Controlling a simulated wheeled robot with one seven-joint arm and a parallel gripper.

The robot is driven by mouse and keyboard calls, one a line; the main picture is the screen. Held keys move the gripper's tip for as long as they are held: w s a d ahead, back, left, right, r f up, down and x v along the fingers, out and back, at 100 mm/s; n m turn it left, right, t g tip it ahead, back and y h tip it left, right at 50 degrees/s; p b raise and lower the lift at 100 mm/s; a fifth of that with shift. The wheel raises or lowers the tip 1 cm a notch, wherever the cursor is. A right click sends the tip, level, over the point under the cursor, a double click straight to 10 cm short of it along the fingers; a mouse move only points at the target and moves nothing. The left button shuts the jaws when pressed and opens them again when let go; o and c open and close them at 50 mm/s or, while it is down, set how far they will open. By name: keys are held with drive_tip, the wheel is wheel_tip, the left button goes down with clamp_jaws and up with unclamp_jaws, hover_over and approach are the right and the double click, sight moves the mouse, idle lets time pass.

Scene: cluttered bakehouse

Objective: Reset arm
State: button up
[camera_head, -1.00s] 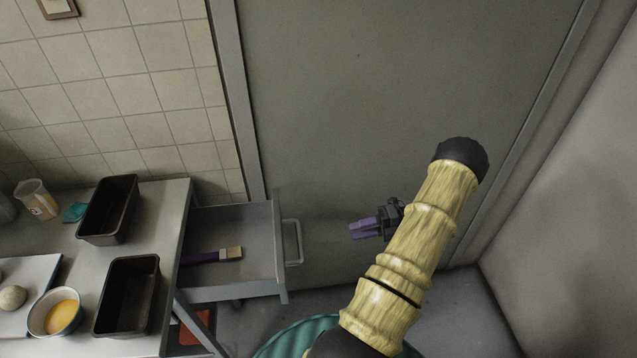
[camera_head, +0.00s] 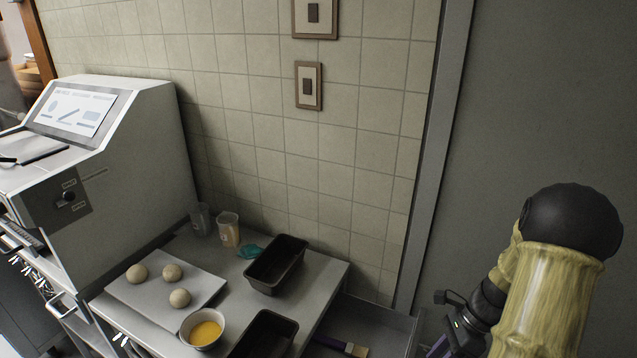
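My arm (camera_head: 545,290), pale wood-patterned with a black joint cap, is folded at the right side of the view in front of the grey wall panel. My gripper (camera_head: 440,346) is only partly in view at the bottom edge, beside the arm. A purple finger part shows there, but the fingertips are cut off by the frame, so I cannot tell its opening or whether it holds anything.
The counter (camera_head: 325,275) holds dark loaf tins (camera_head: 277,264), a bowl of yellow liquid (camera_head: 203,329), a board with dough balls (camera_head: 172,272) and cups. An open drawer (camera_head: 385,325) with a brush (camera_head: 343,345) lies right of it. A large machine (camera_head: 130,160) stands left.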

drive_tip(key=s+a+r+n+t+h+p, duration=0.2)
drive_tip(key=a+r+n+h, duration=0.4)
drive_tip(key=a+r+n, duration=0.7)
drive_tip(key=a+n+t+p, duration=0.1)
drive_tip(key=n+t, duration=0.1)
drive_tip(key=n, duration=0.6)
drive_tip(key=shift+s+a+r+n+p, duration=0.2)
drive_tip(key=shift+a+r+n+p, duration=0.1)
drive_tip(key=shift+n+p, duration=0.1)
drive_tip(key=shift+a, duration=0.1)
